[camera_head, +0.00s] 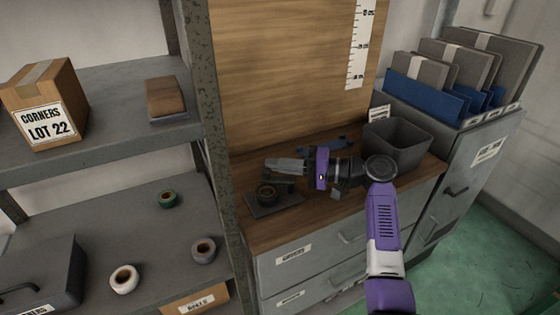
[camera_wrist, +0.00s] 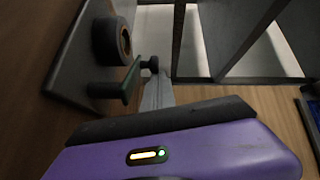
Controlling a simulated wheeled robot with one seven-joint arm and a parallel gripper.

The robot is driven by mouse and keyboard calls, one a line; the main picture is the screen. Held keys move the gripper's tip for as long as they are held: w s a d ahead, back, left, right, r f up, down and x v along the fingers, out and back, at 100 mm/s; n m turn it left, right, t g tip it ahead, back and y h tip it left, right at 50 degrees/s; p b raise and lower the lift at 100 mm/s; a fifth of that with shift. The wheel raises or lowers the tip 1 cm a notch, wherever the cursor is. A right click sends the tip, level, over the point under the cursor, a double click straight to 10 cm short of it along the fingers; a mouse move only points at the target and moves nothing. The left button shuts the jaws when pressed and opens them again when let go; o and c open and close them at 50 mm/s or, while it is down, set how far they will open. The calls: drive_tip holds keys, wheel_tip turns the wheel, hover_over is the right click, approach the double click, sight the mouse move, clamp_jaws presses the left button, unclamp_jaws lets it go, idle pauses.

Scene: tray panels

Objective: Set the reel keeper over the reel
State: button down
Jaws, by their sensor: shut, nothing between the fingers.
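The reel (camera_head: 266,192), dark with a brown core, sits on a dark base plate (camera_head: 289,199) on the wooden top. It also shows in the wrist view (camera_wrist: 112,41). The keeper looks like a green bar (camera_wrist: 131,80) on a dark post beside the reel, with a dark knob (camera_wrist: 149,63) at one end. The bar stands to one side of the reel, not across it. My gripper (camera_head: 274,164) is shut and empty. In the wrist view its grey fingers (camera_wrist: 156,88) are close to the knob; I cannot tell whether they touch.
A grey open bin (camera_head: 398,142) stands right of my gripper, with a blue item (camera_head: 328,144) lying behind. A shelf post (camera_head: 216,150) rises at the left, beside shelves with tape rolls (camera_head: 125,279) and a box (camera_head: 45,102). The wooden top's front edge is close to the base plate.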

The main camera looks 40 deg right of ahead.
drive_tip(key=shift+s+a, duration=0.1)
drive_tip(key=shift+a, duration=0.3)
idle(1.3)
drive_tip(key=shift+v, duration=3.95)
